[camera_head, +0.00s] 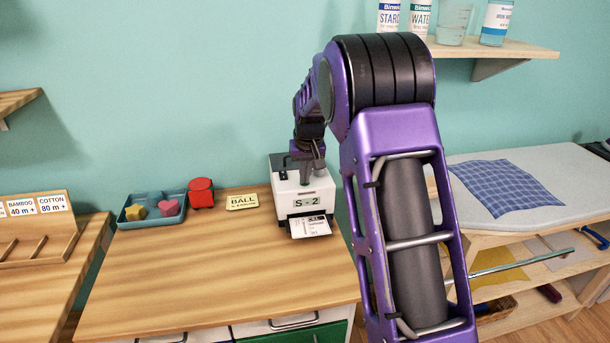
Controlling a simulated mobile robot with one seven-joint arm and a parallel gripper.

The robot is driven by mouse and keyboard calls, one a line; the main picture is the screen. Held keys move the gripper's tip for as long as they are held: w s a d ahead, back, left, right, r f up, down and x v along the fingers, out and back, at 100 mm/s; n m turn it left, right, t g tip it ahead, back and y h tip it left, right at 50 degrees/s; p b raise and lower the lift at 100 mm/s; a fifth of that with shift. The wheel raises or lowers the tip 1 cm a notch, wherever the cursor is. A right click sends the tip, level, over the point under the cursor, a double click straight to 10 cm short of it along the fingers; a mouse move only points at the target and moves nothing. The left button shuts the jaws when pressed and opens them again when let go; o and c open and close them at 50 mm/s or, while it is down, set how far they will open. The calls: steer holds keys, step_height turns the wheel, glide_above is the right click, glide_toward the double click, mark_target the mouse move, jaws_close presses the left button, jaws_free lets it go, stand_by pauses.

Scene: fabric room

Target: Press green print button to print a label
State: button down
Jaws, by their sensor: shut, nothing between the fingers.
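A white and black label printer (302,206) marked "S - 2" stands at the back right of the wooden desk. A printed label (309,227) sticks out of its front, over the desk top. My gripper (307,178) is shut and points down at the printer's top. Its fingertips are at or just over the top surface; I cannot tell whether they touch. No green button shows on the printer; part of its top is hidden behind my gripper.
Left of the printer lie a yellow "BALL" card (242,202), a red object (201,193) and a blue tray (128,221) with small shapes. The desk front (215,280) is clear. A wall shelf (520,48) with bottles hangs upper right, and an ironing surface (540,215) lies right.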

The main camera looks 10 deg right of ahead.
steer(key=shift+s+f, duration=0.25)
steer(key=shift+f, duration=0.25)
steer(key=r+p, duration=0.2)
steer(key=r, duration=0.1)
steer(key=r+p, duration=0.1)
steer(key=r, duration=0.2)
steer(key=shift+w+p, duration=0.2)
steer(key=shift+p, duration=0.2)
steer(key=v, duration=0.9)
